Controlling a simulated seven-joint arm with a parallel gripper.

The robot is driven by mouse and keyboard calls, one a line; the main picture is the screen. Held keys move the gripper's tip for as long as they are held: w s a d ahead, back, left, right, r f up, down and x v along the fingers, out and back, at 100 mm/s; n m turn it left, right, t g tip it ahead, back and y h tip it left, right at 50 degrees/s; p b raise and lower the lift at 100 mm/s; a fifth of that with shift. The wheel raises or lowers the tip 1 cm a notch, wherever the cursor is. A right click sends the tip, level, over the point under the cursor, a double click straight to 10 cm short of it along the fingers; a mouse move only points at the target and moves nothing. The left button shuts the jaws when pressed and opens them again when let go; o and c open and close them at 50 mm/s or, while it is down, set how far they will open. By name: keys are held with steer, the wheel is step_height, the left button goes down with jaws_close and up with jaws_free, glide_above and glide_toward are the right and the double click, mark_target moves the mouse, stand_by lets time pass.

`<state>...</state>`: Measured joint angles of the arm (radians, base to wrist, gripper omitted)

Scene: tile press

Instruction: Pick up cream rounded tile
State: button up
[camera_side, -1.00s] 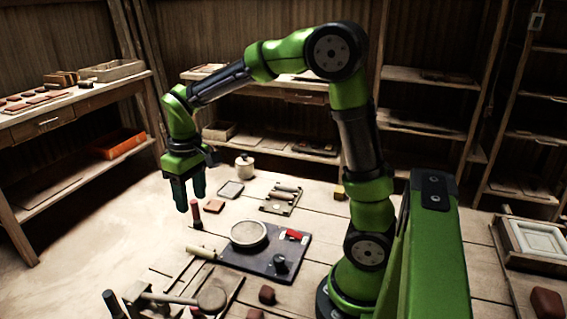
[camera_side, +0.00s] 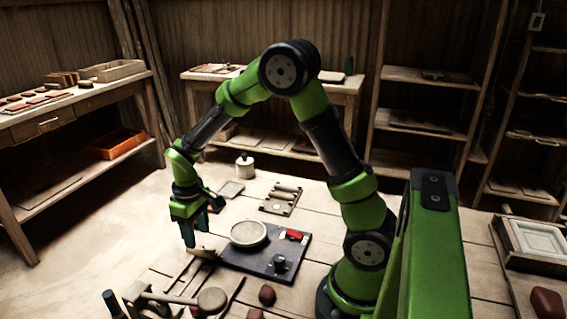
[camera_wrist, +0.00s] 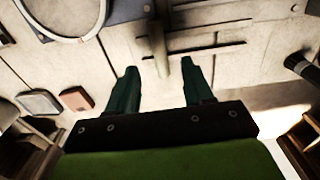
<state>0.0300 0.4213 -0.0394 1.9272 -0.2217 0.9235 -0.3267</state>
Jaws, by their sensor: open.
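My gripper (camera_side: 196,236) is open and empty, pointing down just left of the dark plate (camera_side: 262,258). In the wrist view its two dark green fingers (camera_wrist: 161,76) are apart, over the pale worktop. A round cream disc with a rim (camera_side: 248,233) lies on the plate, right of the fingers; part of its ring shows at top left in the wrist view (camera_wrist: 88,30). A pale rounded-corner tile (camera_side: 230,188) lies farther back; in the wrist view it is at left (camera_wrist: 38,102), beside a brown tile (camera_wrist: 77,99). I cannot tell which is the cream rounded tile.
A wooden handle (camera_side: 203,253) lies close by the fingertips. Tools and a round wooden piece (camera_side: 212,299) lie at the front. A white jar (camera_side: 244,166) and a tool board (camera_side: 282,198) stand behind. A frame tray (camera_side: 540,240) is at the right.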

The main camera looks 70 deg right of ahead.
mark_target(201, 249)
step_height(201, 249, down, 5)
steer(key=shift+s+r, duration=0.1)
jaws_close()
stand_by(0.3)
